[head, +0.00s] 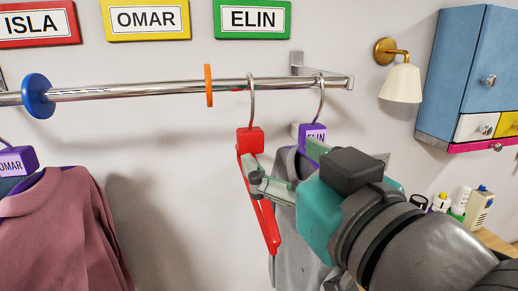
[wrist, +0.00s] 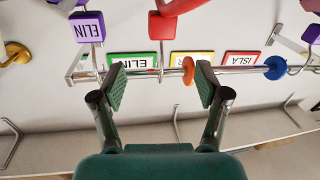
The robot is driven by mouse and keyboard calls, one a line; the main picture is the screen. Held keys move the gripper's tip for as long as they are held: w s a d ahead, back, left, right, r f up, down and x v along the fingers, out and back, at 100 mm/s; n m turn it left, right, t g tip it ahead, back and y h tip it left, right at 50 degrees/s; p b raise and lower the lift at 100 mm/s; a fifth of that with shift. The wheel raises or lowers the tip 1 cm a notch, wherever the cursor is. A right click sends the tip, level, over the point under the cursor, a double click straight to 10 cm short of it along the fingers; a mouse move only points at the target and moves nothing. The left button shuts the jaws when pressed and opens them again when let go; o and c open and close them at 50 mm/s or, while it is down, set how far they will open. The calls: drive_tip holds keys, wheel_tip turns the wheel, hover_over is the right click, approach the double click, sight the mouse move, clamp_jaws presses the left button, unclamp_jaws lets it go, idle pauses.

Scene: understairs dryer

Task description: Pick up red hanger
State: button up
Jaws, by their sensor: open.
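The red hanger (head: 250,141) hangs empty by its metal hook from the rail, just right of the orange ring. Its red body slopes down behind my gripper in the head view, so part of it is hidden. My gripper (head: 284,163) is open, with its fingers at the height of the hanger's upper body. In the wrist view the hanger's red block (wrist: 162,26) and its hook appear in the gap between the two open fingertips (wrist: 161,86). The fingers look apart from the hook; I cannot tell how far in depth.
A purple ELIN hanger (head: 312,132) with a grey garment (head: 287,180) hangs close on the right. An OMAR hanger with a mauve garment (head: 75,225) hangs at left. The rail (head: 150,90) carries orange and blue rings. A lamp (head: 401,82) and blue cabinet (head: 470,60) are at right.

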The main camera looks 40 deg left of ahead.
sight(251, 128)
drive_tip(key=x, duration=1.1)
drive_tip(key=shift+a+r, duration=0.2)
drive_tip(key=shift+r, duration=0.05)
clamp_jaws()
